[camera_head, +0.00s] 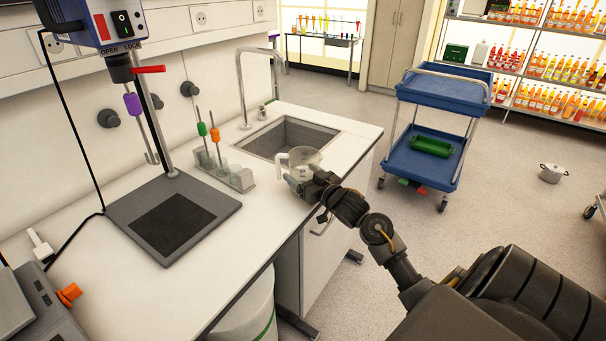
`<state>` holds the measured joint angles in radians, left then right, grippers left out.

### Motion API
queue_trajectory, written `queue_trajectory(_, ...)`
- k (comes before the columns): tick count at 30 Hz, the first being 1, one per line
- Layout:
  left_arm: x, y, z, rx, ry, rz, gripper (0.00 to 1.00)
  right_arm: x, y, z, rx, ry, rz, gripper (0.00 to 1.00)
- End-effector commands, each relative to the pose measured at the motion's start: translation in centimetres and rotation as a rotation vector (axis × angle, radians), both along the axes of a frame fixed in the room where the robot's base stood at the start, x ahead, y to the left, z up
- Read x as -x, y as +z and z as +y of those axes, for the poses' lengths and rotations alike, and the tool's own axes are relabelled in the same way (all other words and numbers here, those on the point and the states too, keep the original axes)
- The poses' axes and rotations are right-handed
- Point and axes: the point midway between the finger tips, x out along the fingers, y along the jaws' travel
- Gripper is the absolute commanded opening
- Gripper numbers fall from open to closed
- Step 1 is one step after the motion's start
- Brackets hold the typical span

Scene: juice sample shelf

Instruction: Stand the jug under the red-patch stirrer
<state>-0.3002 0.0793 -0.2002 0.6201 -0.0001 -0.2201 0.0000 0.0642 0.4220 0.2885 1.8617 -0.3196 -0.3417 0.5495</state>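The clear jug (304,158) is at the front edge of the counter by the sink, upright, with its handle toward the left. My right gripper (311,186) is against the jug's lower near side. Its fingertips are hard to make out, so I cannot tell whether they are closed on it, or whether the jug rests on the counter. The stirrer (104,22) at the upper left has a red patch (102,27) on its housing. Its shaft with a purple tag (133,104) hangs above a grey base plate (124,207). The plate's dark square is empty. My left gripper is not in view.
A rack (240,179) with green- and orange-tagged stirring rods stands between the base plate and the sink (291,136). A grey device (45,309) with an orange knob sits at the lower left. A blue cart (426,158) stands on the floor. The counter before the rack is clear.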

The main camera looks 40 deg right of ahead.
Motion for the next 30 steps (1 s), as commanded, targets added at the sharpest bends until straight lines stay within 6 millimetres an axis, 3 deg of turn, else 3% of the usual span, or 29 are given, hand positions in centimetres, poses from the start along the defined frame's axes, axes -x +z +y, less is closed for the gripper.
queue_trajectory(8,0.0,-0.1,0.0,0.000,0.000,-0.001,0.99,0.0,-0.2,0.0,0.000,0.000,-0.003,0.40)
queue_trajectory(9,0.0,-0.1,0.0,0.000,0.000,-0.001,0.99,0.0,-0.2,0.0,0.000,0.000,0.000,0.81)
queue_trajectory(13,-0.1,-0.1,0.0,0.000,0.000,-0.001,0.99,0.0,-0.2,0.0,0.000,0.000,0.000,0.98)
queue_trajectory(23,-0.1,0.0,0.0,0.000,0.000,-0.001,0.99,0.0,0.2,0.0,0.001,0.000,-0.001,0.98)
queue_trajectory(30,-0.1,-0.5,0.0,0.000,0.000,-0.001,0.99,3.8,-0.2,0.0,0.003,0.000,0.002,0.98)
